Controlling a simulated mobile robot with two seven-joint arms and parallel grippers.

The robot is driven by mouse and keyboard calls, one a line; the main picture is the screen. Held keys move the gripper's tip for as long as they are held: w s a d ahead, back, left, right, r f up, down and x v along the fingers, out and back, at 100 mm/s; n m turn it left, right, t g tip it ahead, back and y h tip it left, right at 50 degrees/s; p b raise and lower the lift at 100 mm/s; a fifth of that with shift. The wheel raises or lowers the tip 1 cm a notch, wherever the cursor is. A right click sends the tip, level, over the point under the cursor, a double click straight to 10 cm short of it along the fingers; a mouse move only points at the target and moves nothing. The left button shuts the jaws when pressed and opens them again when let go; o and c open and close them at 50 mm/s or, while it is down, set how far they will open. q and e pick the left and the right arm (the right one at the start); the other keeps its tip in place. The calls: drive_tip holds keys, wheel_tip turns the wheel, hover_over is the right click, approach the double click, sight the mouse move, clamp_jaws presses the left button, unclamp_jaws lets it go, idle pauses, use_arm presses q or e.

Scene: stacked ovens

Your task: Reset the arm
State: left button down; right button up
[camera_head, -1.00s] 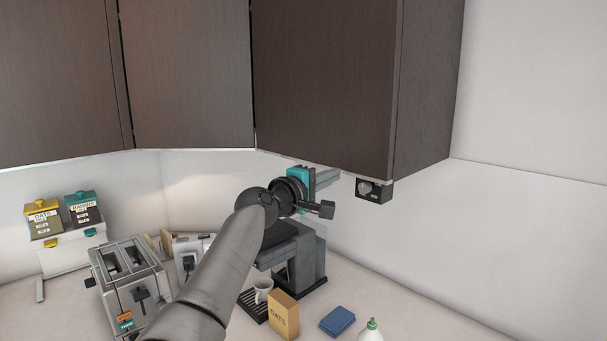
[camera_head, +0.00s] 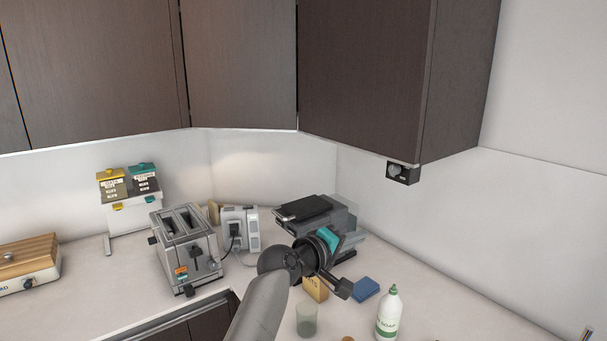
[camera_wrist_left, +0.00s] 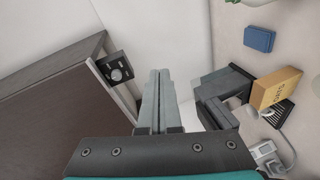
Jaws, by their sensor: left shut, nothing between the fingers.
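My left arm rises from the bottom of the head view, with its black wrist and teal band above the right part of the counter. The left gripper (camera_head: 358,239) is partly hidden behind the wrist, in front of the coffee machine (camera_head: 303,209). In the left wrist view its two grey fingers (camera_wrist_left: 159,76) lie together, shut with nothing between them. The fingers point toward the white wall, between the dark cabinet (camera_wrist_left: 60,100) and the coffee machine. My right gripper is not in view.
A toaster (camera_head: 187,245), soap bottle (camera_head: 388,315), glass (camera_head: 306,319), blue sponge (camera_head: 365,289) and oats box (camera_head: 317,288) stand around the arm. A dark wall cabinet (camera_head: 362,75) with a black dial box (camera_head: 403,172) hangs above. The wall at right is clear.

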use_arm(q)
drive_tip(key=s+a+f+m+g+y, duration=0.2)
drive_tip(key=s+a+f+y, duration=0.1)
drive_tip(key=s+a+f, duration=0.55)
drive_tip(key=s+a+f+m+g+y, duration=0.1)
drive_tip(key=s+a+f+m+y, duration=0.1)
drive_tip(key=s+a+f, duration=0.6)
drive_tip(key=s+a+f+m+g+y, duration=0.25)
drive_tip(key=s+a, duration=0.35)
drive_tip(key=s, duration=0.6)
drive_tip(key=s+a+f+m+g+y, duration=0.15)
drive_tip(key=s+a+f+y, duration=0.35)
drive_tip(key=s, duration=0.7)
wheel_tip(320, 180, down, 29)
drive_tip(key=s+a+g+h+b, duration=0.1)
drive_tip(key=s+b, duration=0.1)
drive_tip(key=b, duration=0.7)
drive_tip(key=s+a+f+b, duration=0.1)
drive_tip(key=s+f+b, duration=0.3)
drive_tip(key=s+f, duration=0.3)
drive_tip(key=s+a+f+g+b, duration=0.1)
drive_tip(key=s+a+f+b, duration=0.1)
drive_tip(key=s+f, duration=0.6)
wheel_tip(320, 180, down, 6)
drive_tip(key=shift+f+g+b, duration=0.1)
drive_tip(key=shift+g+b, duration=0.2)
drive_tip(key=shift+b, duration=0.55)
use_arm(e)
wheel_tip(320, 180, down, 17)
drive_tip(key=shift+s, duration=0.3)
